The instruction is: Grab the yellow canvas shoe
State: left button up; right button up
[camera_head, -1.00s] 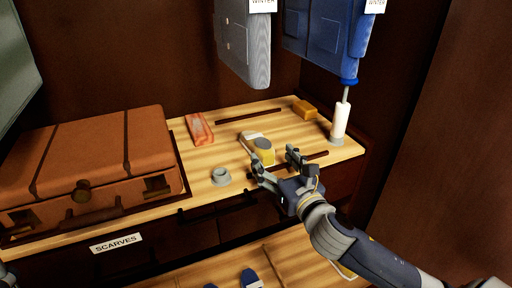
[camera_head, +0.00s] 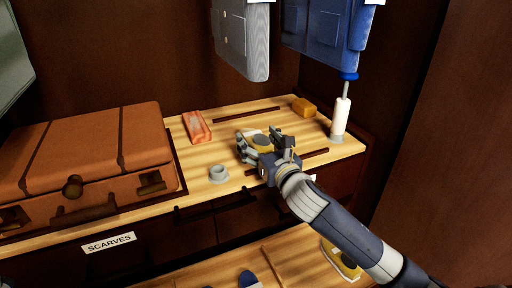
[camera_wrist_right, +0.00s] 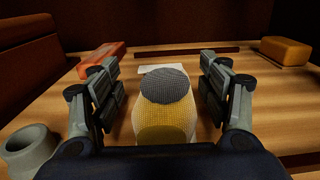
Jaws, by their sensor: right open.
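The yellow canvas shoe (camera_wrist_right: 165,110) appears to be the woven yellow and cream thing with a grey mesh patch on the wooden top. It also shows in the head view (camera_head: 261,139), partly hidden by my right gripper. My right gripper (camera_head: 264,146) is open, with its fingers on either side of it. In the wrist view, the gripper (camera_wrist_right: 160,80) has a visible gap between each finger and the shoe. The shoe's near end is hidden by the gripper body. My left gripper is not in view.
A brown suitcase (camera_head: 85,150) lies left. Hanging garments (camera_head: 242,40) are above. A lower shelf holds a yellow-and-white item (camera_head: 340,260).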

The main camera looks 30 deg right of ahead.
jog(key=c, duration=1.2)
jog(key=shift+r, duration=0.1)
jog(key=shift+c, duration=0.2)
